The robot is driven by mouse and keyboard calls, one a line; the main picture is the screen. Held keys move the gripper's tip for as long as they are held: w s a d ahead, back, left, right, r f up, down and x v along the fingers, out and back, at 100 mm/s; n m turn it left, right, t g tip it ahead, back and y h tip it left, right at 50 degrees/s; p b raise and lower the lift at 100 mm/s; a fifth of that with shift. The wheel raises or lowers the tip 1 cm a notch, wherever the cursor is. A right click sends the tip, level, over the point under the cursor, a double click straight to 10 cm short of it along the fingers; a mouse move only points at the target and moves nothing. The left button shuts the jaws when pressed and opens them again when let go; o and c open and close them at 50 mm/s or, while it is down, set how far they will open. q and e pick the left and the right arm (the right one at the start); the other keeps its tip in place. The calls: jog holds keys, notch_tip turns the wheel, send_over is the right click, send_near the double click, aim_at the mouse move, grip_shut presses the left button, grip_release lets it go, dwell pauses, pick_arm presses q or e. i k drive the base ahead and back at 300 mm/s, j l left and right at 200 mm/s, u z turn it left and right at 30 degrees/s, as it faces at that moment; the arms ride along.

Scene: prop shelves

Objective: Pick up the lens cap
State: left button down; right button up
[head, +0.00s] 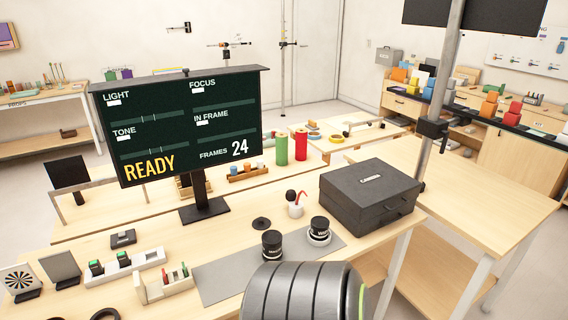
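A small flat black disc (261,223), which looks like the lens cap, lies on the wooden table just behind the grey mat (220,277). Two black lenses with white lettering stand on the mat to its right: a nearer one (272,246) and one farther right (319,231) with a pale ring around its lower part. The disc is apart from both and uncovered. Neither gripper is in view.
A dark lidded box (370,190) stands at the table's right. A screen (180,125) on a black stand (205,211) rises behind the disc's left. A holder (165,287) and a small black box (123,239) are left.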

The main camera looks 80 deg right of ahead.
aim_at(260, 222)
jog(key=z, duration=2.8)
